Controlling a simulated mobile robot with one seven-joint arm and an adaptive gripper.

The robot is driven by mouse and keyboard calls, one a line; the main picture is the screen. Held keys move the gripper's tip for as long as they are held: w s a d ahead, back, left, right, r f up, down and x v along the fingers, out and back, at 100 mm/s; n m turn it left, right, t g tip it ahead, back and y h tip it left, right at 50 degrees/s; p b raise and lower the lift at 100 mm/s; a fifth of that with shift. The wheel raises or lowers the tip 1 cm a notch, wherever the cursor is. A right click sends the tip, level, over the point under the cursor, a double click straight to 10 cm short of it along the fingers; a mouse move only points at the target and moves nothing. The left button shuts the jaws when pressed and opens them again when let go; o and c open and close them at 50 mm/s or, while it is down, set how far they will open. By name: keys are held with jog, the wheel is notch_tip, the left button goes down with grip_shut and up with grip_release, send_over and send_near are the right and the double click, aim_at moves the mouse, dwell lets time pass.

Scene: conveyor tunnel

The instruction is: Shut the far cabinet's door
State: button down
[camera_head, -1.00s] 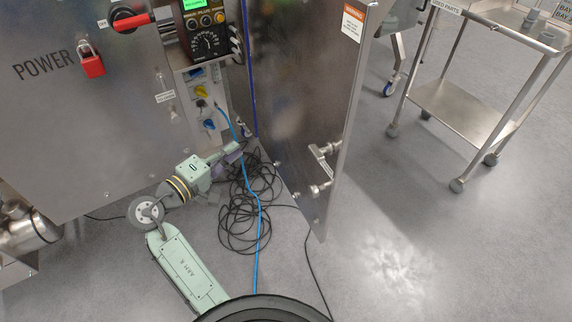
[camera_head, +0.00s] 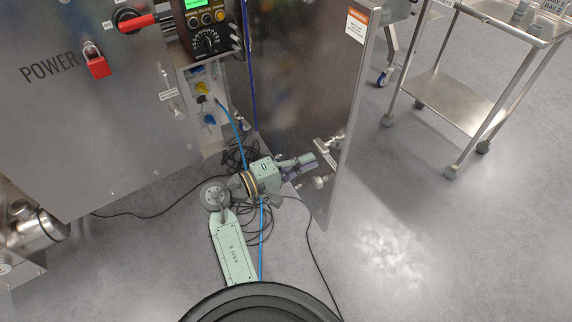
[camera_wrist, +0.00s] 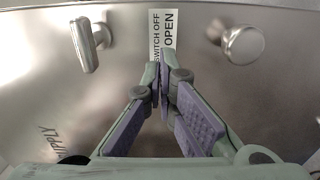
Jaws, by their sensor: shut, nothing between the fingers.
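The cabinet door (camera_head: 300,90) is a tall brushed-metal panel standing open, right of the instrument panel. A lever handle (camera_head: 328,152) and a round knob (camera_head: 321,182) are on its face near the right edge. My gripper (camera_head: 313,161) is in front of that face, close to the handle. In the wrist view the fingers (camera_wrist: 162,68) are together and empty, pointing at the door face (camera_wrist: 60,110) below a label ending in "OPEN" (camera_wrist: 163,35). The handle (camera_wrist: 90,42) is left of the fingertips and the knob (camera_wrist: 244,44) right. I cannot tell whether the fingertips touch the door.
A metal cabinet marked POWER (camera_head: 75,110) with a red padlock (camera_head: 97,64) stands at left. Black cables and a blue cable (camera_head: 262,240) lie on the floor near my arm. A steel cart (camera_head: 455,100) stands at right.

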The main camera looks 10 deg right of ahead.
jog(key=shift+x, duration=1.45)
